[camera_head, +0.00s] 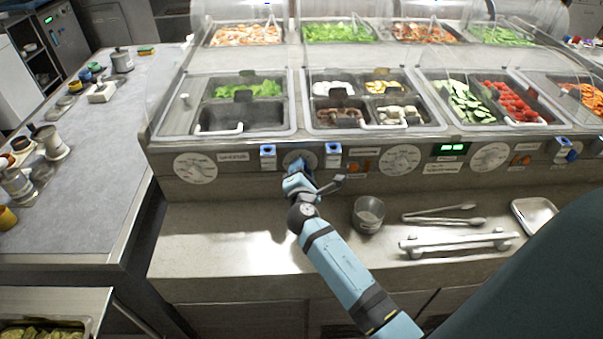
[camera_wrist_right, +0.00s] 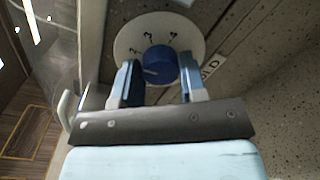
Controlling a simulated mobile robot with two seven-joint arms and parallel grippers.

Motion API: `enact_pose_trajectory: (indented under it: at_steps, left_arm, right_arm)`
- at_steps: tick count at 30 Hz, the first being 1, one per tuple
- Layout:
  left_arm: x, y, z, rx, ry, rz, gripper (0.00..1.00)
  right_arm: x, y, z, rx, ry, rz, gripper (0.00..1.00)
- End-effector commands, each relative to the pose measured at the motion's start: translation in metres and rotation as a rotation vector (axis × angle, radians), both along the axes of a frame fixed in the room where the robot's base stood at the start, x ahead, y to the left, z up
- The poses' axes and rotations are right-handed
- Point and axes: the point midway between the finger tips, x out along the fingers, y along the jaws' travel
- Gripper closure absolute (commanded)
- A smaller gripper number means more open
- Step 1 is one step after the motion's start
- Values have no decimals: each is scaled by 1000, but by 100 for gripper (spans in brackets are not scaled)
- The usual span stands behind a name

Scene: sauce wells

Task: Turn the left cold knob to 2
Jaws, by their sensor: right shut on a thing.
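The blue knob (camera_wrist_right: 160,65) sits on a round white dial (camera_wrist_right: 128,42) with dark marks, on the counter's front panel. A pale pointer line on the knob points to the left in the wrist view. My right gripper (camera_wrist_right: 162,82) has a finger on each side of the knob and is shut on it. In the head view my right gripper (camera_head: 299,172) reaches the second dial (camera_head: 300,157) from the left and hides most of it. The numbers on the dial are too blurred to read surely. My left gripper is not in view.
Other white dials stand left (camera_head: 195,168) and right (camera_head: 399,160) along the panel. Small blue fixtures (camera_head: 268,157) flank the gripped dial. A metal cup (camera_head: 368,214), tongs (camera_head: 445,219) and a small tray (camera_head: 535,216) lie on the ledge below. Food wells lie above.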

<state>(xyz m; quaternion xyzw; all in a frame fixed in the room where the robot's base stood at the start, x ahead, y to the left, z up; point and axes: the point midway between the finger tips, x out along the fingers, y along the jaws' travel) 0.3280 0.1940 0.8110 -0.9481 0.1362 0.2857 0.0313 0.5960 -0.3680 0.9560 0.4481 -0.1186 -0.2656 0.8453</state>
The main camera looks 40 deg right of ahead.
Motion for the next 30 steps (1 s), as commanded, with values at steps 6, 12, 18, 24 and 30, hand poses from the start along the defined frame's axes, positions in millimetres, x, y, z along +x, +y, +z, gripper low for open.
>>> enact_pose_trajectory:
  at_steps: [6,12,18,24,30]
  left_arm:
    - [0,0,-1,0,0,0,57]
    - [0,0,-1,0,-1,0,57]
    - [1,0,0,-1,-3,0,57]
    - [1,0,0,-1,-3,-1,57]
    - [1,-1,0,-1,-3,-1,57]
  right_arm:
    - [1,-1,2,16,-12,0,85]
    - [1,-1,2,15,-13,0,85]
    - [1,0,2,15,-12,0,36]
    - [0,0,1,15,-11,0,36]
    - [0,-1,1,15,-10,1,36]
